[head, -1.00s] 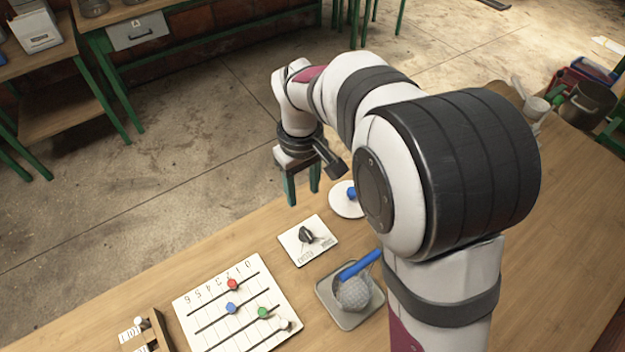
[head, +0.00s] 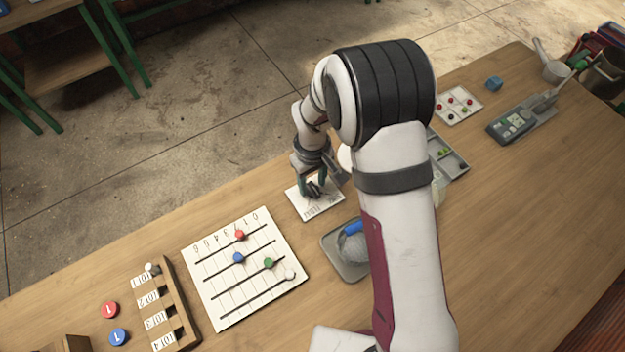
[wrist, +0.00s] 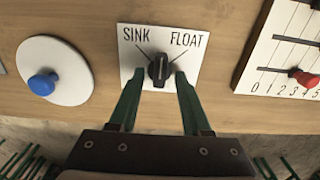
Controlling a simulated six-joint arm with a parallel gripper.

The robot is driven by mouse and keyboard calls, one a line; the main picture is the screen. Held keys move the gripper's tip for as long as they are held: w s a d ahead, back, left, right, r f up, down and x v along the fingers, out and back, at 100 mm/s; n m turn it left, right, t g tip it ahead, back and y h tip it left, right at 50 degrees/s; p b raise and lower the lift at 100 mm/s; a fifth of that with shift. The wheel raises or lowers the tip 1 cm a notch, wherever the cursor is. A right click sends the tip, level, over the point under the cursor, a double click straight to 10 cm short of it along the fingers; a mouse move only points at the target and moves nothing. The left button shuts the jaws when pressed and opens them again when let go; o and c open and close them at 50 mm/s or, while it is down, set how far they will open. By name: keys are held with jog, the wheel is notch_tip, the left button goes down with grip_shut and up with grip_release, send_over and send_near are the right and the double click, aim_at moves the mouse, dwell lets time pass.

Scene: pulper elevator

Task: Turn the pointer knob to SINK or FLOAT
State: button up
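The black pointer knob (wrist: 159,71) sits on a white plate marked SINK on the left and FLOAT on the right. Its pale line stands about upright between the two marks in the wrist view. My gripper (wrist: 159,75) is open, with one green finger on each side of the knob and small gaps showing. In the head view my gripper (head: 315,187) is down at the white plate (head: 322,208) and partly hides the knob. How deep the fingertips reach beside the knob is hard to tell.
A white disc with a blue knob (wrist: 42,84) lies left of the plate in the wrist view. In the head view, a slider board (head: 225,300) and a grey tray with a ball (head: 335,262) are close by. Bare tabletop (head: 520,220) lies to the right.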

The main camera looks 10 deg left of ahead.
grip_shut()
jog(key=shift+m, duration=0.3)
jog(key=m, duration=0.4)
jog(key=shift+m, duration=2.5)
jog(key=shift+o, duration=0.6)
grip_release()
